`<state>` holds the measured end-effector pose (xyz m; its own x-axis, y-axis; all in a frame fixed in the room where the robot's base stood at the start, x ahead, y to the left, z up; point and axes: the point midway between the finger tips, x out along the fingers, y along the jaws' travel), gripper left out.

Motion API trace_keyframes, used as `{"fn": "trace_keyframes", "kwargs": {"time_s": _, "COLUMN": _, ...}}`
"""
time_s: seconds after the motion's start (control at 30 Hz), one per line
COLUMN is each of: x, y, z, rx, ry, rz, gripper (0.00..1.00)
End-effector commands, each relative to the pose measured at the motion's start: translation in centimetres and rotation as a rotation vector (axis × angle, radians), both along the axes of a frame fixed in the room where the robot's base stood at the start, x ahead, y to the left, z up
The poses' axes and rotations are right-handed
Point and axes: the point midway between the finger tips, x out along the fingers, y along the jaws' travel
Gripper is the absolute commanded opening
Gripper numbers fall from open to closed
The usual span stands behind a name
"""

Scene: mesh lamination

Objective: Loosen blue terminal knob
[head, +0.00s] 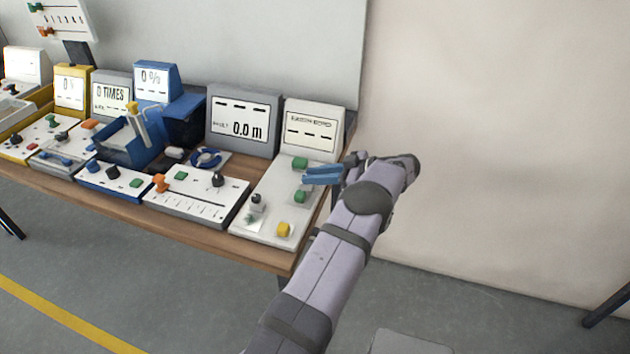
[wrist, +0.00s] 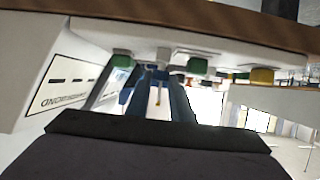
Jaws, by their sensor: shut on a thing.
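My gripper (head: 308,175) reaches in from the right over the white panel (head: 262,222) at the table's right end. Its blue fingers lie at the panel's right side, between two green knobs. The wrist view shows the gripper (wrist: 158,82) from behind, with the picture upside down. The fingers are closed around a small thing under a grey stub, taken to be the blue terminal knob. That knob is mostly hidden by the fingers, and its blue is hard to tell from theirs. One green knob (head: 300,163) is just behind the fingers, another green knob (head: 300,196) just in front.
A yellow knob (head: 283,229) and a black knob (head: 257,203) stand on the same panel. A white display (head: 313,128) rises at its back. Other panels with knobs, a blue tray (head: 124,150) and a grey display (head: 243,118) fill the table leftward. Right of the table is clear.

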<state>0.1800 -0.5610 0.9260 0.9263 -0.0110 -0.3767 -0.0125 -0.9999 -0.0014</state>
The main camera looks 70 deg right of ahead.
Motion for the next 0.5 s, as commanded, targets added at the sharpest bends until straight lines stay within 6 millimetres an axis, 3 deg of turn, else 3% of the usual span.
{"fn": "trace_keyframes", "kwargs": {"time_s": 0.5, "x": 0.17, "y": -0.22, "z": 0.36, "rx": -0.008, "ry": 0.001, "rz": 0.07, "gripper": 0.0}}
